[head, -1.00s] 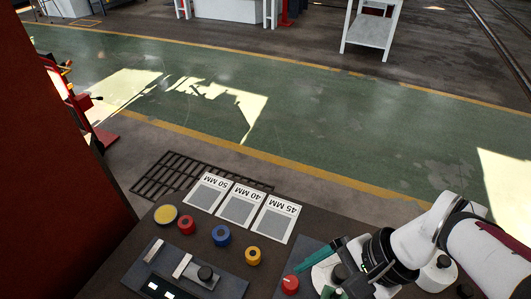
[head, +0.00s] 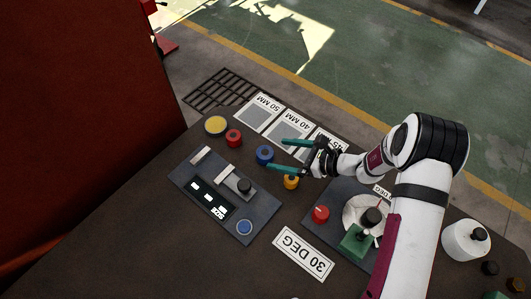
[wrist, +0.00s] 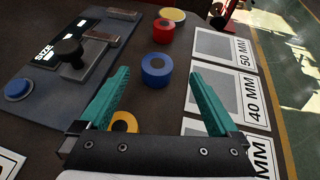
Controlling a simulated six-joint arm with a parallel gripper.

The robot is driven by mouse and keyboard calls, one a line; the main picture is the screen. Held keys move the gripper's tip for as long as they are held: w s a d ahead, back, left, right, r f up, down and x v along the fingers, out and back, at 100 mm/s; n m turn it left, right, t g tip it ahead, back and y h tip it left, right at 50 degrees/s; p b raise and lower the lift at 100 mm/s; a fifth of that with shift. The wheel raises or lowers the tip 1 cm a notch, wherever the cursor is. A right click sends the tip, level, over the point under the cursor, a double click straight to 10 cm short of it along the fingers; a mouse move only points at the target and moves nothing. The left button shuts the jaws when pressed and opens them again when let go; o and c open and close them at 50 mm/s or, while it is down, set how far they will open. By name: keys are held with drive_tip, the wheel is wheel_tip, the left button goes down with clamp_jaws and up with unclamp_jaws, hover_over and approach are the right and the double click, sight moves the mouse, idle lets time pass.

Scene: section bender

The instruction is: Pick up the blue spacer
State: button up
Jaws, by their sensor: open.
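The blue spacer (head: 264,154) is a short ring standing on the dark table, between the red spacer and the yellow spacer. It also shows in the wrist view (wrist: 156,71), ahead of my fingertips and between their lines. My gripper (head: 290,155) has two teal fingers spread apart, with nothing between the tips. In the wrist view my gripper (wrist: 160,85) frames the blue spacer from the near side. The yellow spacer (wrist: 124,122) lies close to the left finger's base, partly hidden by the gripper body.
The red spacer (head: 234,138) and a yellow disc (head: 215,125) stand beyond the blue one. A measuring panel (head: 225,205) with a blue button (head: 244,227) lies left. White cards marked 50 MM (head: 258,112) and 40 MM (head: 290,130) lie along the table's far edge.

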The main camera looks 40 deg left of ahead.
sight(266, 152)
drive_tip(key=x, duration=0.4)
drive_tip(key=shift+s+a+f, duration=0.1)
drive_tip(key=shift+s+a, duration=0.15)
clamp_jaws()
